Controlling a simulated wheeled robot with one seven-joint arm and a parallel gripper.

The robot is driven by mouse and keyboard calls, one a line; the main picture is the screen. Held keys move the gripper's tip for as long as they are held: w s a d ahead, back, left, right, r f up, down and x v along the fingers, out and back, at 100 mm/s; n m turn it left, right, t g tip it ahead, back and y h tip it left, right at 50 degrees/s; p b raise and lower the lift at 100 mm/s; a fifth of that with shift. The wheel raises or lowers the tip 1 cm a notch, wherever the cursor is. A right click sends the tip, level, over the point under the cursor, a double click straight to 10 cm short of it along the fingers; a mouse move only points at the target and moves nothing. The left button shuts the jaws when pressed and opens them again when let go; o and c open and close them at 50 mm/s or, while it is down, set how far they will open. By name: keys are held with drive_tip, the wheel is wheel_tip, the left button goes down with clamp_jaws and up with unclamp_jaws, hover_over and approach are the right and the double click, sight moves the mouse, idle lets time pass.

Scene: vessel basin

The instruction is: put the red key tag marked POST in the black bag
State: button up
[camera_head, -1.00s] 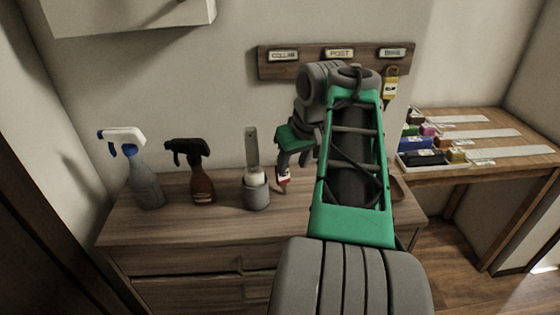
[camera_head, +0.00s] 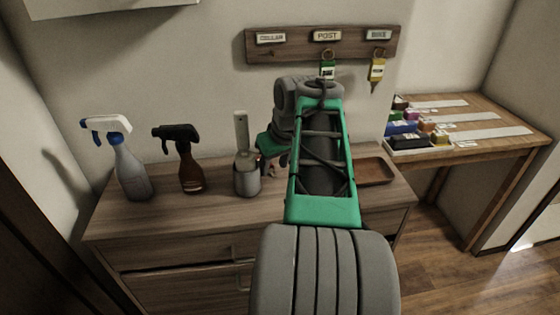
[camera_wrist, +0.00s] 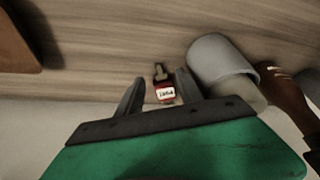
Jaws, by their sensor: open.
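The red key tag (camera_wrist: 165,93), with a white label whose small lettering looks like POST, shows in the wrist view against the wooden dresser top, with a dark key part above it. My gripper (camera_wrist: 160,88) is open, with one finger on each side of the tag. I cannot tell whether the tag touches the dresser or a finger. No black bag shows clearly in either view.
A grey holder (camera_head: 246,181) stands close to my gripper, with an amber spray bottle (camera_head: 190,172) and a white-blue one (camera_head: 131,172) left of it. A brown tray (camera_head: 377,171) lies right. Green (camera_head: 327,70) and yellow (camera_head: 376,71) tags hang on the rack (camera_head: 290,50).

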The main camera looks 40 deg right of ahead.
drive_tip(key=shift+w+f, duration=0.1)
drive_tip(key=shift+d+f, duration=0.15)
drive_tip(key=shift+f, duration=0.05)
drive_tip(key=shift+c, duration=0.4)
clamp_jaws()
idle(0.3)
